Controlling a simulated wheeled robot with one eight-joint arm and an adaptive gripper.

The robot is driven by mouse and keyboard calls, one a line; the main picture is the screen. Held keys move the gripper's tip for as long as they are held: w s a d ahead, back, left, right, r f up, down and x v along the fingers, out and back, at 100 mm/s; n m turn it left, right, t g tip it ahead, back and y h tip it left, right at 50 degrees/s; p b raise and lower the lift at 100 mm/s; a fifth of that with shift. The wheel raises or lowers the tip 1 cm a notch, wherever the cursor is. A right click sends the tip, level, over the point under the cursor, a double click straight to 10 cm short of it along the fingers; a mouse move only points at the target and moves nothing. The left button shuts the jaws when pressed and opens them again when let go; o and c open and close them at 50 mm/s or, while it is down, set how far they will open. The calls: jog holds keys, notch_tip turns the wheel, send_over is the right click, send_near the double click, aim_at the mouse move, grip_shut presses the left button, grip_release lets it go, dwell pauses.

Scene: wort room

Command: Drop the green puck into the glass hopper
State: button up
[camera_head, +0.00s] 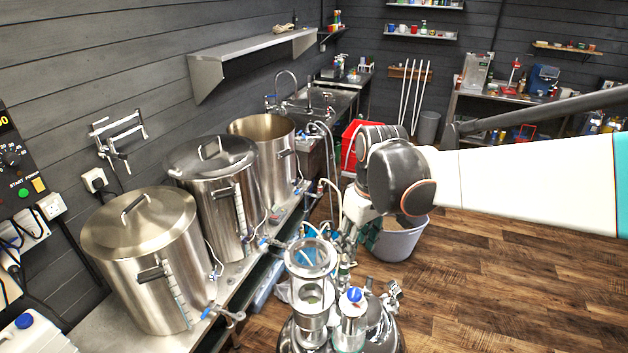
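The glass hopper (311,258) is a clear upright cylinder with a round rim, on top of a steel vessel (375,335) at the bottom centre. My arm comes in from the right and bends down, and my gripper (346,246) is just to the right of the hopper's rim, close to it in the picture. Its fingers are small and overlap hoses and fittings behind, so I cannot tell whether they are open or shut. I cannot make out the green puck for certain. A faint greenish patch shows low in the glass column below the hopper, too small to identify.
A blue-capped fitting (354,295) stands right beside the hopper. Three steel kettles (140,262) line the bench on the left, with hoses and valves along its front. A grey bin (398,240) and a red crate (352,140) stand behind my arm. The wooden floor (500,290) at right is clear.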

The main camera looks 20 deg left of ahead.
jog(key=w+d+f+m+b, duration=0.1)
jog(key=d+f+m+b, duration=0.1)
jog(key=d+f+b, duration=0.5)
jog(key=w+d+f+m+b, duration=0.2)
jog(key=d+f+b, duration=0.4)
jog(key=f, duration=0.8)
jog(key=shift+d+m+h+b, duration=0.35)
jog(key=shift+m+b, duration=0.15)
jog(key=shift+b, duration=0.75)
jog(key=s+d+f+m+t+b, duration=0.2)
jog(key=s+d+f+t+b, duration=0.1)
jog(key=s+d+b, duration=0.3)
jog(key=s+d+f+m+t+b, duration=0.3)
jog(key=s+d+b, duration=0.4)
jog(key=s+b, duration=0.3)
jog(key=s, duration=0.4)
jog(key=shift+d+f+b, duration=0.15)
jog(key=shift+f+b, duration=0.05)
jog(key=shift+b, duration=0.1)
jog(key=shift+h, duration=0.25)
jog(key=shift+c, duration=0.7)
